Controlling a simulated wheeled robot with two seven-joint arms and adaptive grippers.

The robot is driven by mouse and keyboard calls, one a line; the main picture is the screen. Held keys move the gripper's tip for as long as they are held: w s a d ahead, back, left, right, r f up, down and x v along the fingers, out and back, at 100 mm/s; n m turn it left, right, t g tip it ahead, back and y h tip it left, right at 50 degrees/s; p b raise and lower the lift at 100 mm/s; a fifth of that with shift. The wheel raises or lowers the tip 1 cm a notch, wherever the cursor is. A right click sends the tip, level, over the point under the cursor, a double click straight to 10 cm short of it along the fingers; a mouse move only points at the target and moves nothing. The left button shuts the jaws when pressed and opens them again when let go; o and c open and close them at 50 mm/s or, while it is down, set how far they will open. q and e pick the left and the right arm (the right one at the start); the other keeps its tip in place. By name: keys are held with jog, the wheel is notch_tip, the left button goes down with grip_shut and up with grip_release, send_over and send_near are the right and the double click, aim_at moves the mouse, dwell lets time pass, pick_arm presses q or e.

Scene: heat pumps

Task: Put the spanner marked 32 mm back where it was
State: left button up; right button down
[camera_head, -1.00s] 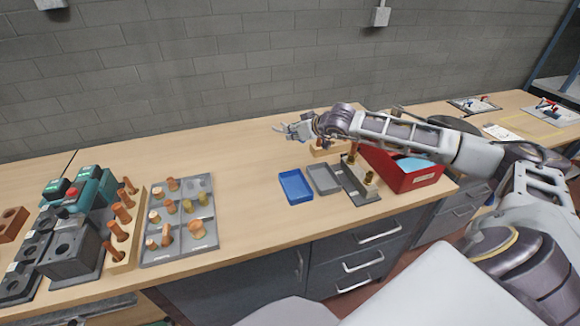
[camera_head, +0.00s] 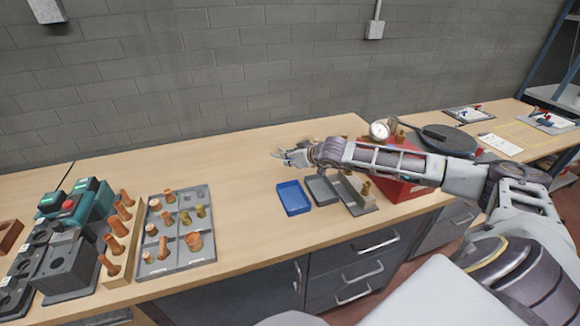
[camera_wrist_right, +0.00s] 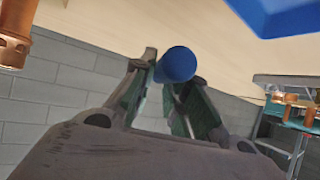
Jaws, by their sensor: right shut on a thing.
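My right gripper (camera_head: 280,154) is over the bench, just behind the blue tray. In the right wrist view its jaws (camera_wrist_right: 172,72) are shut on a blue round-ended piece (camera_wrist_right: 178,64). Only the rounded end of this piece shows, so I cannot tell whether it belongs to the spanner. I cannot read a 32 mm mark or make out the spanner for sure in any view. My left gripper is not in view.
The blue tray (camera_head: 293,198) stands beside a grey tray (camera_head: 322,190). A gauge (camera_head: 379,131) and a dark round thing (camera_head: 450,138) are farther back. A grey board (camera_head: 176,268) holds copper fittings. Bench between is clear.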

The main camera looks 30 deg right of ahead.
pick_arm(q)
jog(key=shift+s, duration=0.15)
pick_arm(e)
jog(key=shift+f, duration=2)
jog(key=shift+f+b, duration=0.2)
jog(key=shift+b, duration=0.25)
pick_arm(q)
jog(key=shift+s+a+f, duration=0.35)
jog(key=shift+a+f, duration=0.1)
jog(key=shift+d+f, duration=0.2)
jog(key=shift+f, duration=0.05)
pick_arm(e)
jog(key=shift+f, duration=0.2)
jog(key=c, duration=1.4)
grip_release()
